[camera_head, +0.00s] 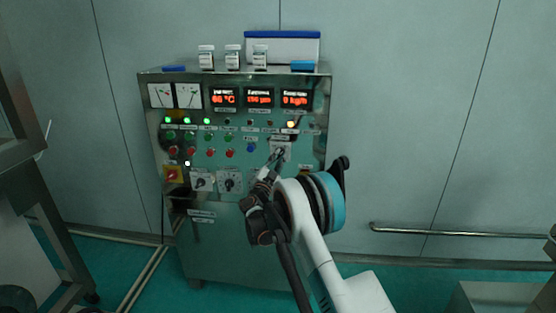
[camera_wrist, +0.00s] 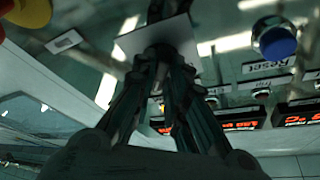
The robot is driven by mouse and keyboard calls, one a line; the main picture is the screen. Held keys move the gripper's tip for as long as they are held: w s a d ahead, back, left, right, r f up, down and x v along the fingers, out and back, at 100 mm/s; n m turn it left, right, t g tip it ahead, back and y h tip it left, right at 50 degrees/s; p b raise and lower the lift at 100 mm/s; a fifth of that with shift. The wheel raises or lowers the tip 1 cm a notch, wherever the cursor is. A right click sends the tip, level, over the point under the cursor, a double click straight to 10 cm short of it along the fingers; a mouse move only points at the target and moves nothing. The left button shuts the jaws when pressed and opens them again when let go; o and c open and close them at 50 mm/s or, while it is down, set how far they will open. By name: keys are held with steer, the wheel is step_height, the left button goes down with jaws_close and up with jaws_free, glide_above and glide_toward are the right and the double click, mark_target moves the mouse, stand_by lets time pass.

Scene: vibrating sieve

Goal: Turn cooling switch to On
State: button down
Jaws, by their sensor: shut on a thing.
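The control cabinet (camera_head: 250,222) stands against the wall in the head view. A switch on a pale square plate (camera_head: 286,146) sits at the right of its front panel. My gripper (camera_head: 276,160) reaches up to this plate from below, with its fingers at the switch. In the wrist view the fingers of my gripper (camera_wrist: 163,55) close together on a dark knob in front of the pale plate (camera_wrist: 131,42). The fingers hide most of the knob, so its pointer and its On or Off position cannot be read.
A blue button (camera_head: 250,147) lies just left of the switch; it also shows in the wrist view (camera_wrist: 278,41). Two dial switches (camera_head: 202,182) are lower left. Red displays (camera_head: 259,98) are above. A yellow-red emergency switch (camera_head: 173,175) is far left. Bottles (camera_head: 232,56) stand on top.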

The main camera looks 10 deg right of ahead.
steer(key=shift+m+g, duration=0.4)
steer(key=shift+m, duration=0.8)
steer(key=shift+h, duration=0.3)
steer(key=c, duration=1.6)
jaws_free()
steer(key=v, duration=1.2)
steer(key=shift+r, duration=0.15)
